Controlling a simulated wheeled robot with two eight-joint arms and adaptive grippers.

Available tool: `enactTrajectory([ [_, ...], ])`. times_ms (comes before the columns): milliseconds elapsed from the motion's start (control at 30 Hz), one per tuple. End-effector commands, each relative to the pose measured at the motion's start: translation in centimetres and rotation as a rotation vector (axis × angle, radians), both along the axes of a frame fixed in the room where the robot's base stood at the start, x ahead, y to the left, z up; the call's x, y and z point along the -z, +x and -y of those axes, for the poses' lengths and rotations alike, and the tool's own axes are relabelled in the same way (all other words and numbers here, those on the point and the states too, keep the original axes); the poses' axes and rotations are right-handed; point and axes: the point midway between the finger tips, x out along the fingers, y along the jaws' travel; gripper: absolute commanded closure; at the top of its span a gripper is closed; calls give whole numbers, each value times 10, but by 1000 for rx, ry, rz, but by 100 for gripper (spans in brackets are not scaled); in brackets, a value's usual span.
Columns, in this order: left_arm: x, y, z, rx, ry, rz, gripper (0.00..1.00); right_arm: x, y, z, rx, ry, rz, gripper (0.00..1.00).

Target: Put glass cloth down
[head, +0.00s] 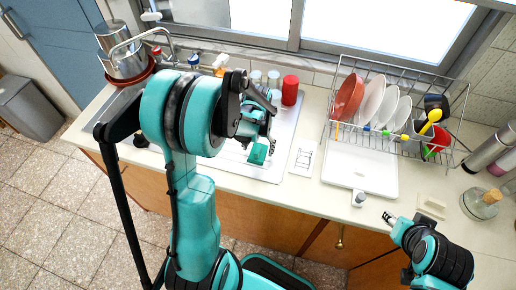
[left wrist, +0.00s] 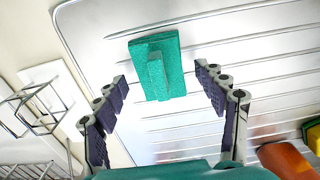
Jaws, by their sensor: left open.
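A teal-green piece, which I take to be the glass cloth (left wrist: 170,50), lies on the ribbed metal drainboard (left wrist: 230,42). It is a flat rectangle with a raised ridge in its middle. In the head view the cloth (head: 257,153) shows just below my left gripper (head: 265,145). In the left wrist view my left gripper (left wrist: 161,78) is open, with one dark-padded finger on each side of the cloth and visible gaps between. My right gripper (head: 389,218) is far to the right, near the counter's front edge; its jaws are too small to judge.
A dish rack (head: 385,150) with plates and utensils stands on the right, with a white tray (head: 360,180) before it. A red canister (head: 290,90) stands behind the drainboard. Pots (head: 122,55) stand at the left.

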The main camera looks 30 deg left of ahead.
Motion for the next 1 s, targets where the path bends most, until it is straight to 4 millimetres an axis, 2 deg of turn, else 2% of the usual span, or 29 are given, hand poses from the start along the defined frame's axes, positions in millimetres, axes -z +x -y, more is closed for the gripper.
enactTrajectory([
  [200, -52, -1, 0, 0, 0, 0, 29, -16, 0, 0, 0, 0, 0, 60],
  [400, -91, 0, 0, 0, 0, 0, 29, -25, 0, 0, 0, 0, 0, 60],
  [667, -116, -3, 4, 7, 3, 14, 29, -29, 0, 0, 0, 0, 0, 60],
  [767, -130, -12, 15, 27, 14, 62, 29, -29, 0, 0, 0, 0, 0, 60],
  [1000, -171, -55, 60, 116, 53, 294, 29, -29, 0, 0, 0, 0, 0, 60],
])
